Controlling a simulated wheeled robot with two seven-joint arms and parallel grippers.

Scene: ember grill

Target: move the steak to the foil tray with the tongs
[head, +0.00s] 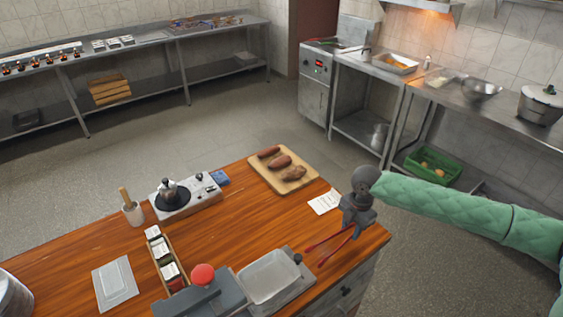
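A wooden board (256,172) lies at the far right of the wooden counter. Several reddish-brown pieces lie on it; the nearest, wider one (293,173) looks like meat, but I cannot tell for certain that it is the steak. My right gripper (350,228) is over the counter's right end, nearer than the board. It appears shut on red tongs (326,243), whose two legs point left and toward me, spread apart with nothing between them. A shallow silver-grey tray (268,278), probably the foil tray, sits in a grey device at the front. My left gripper is not in view.
A hotplate with a moka pot (170,190), a utensil crock (132,212), a narrow box of packets (163,254) and a red-knobbed device (204,276) stand on the counter. A white paper (324,202) lies near the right gripper. The counter's middle is clear.

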